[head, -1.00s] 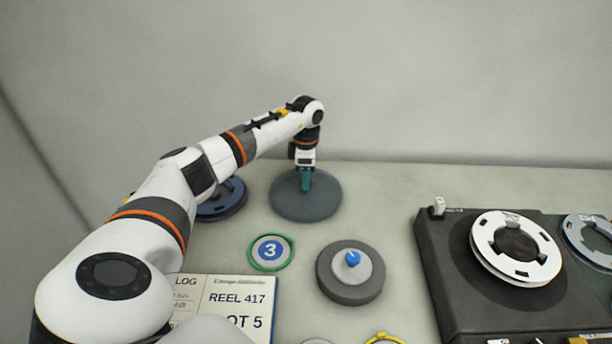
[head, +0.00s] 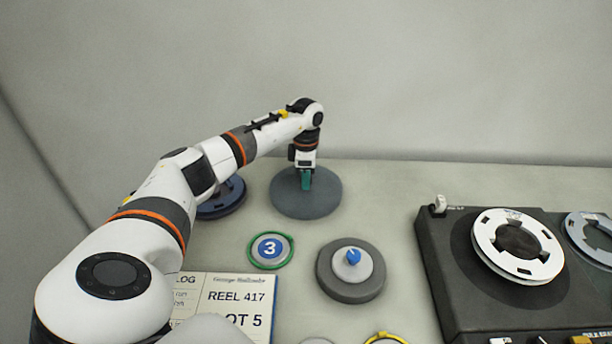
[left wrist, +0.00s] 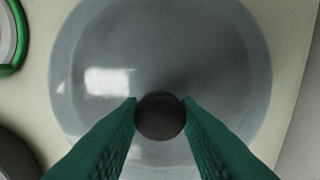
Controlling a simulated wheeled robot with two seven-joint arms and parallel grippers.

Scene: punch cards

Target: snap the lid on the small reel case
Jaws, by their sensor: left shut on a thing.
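A round grey-blue lid (head: 290,208) with a dark knob (left wrist: 160,116) in its middle is at the back of the table, below my left gripper. It fills most of the left wrist view (left wrist: 200,50), where it looks smooth and glossy. My left gripper (head: 306,181) points straight down, with its green fingers shut on the knob. In the left wrist view the fingers (left wrist: 160,112) press the knob from both sides. The lid looks level. I cannot tell whether the case is under it. My right gripper is not in view.
A dark blue reel (head: 228,200) is partly behind my left arm. A green-rimmed disc marked 3 (head: 270,262), a grey disc with a blue knob (head: 335,286) and a log card (head: 240,315) lie nearer. A dark tape machine (head: 450,290) with a white reel (head: 490,252) stands at right.

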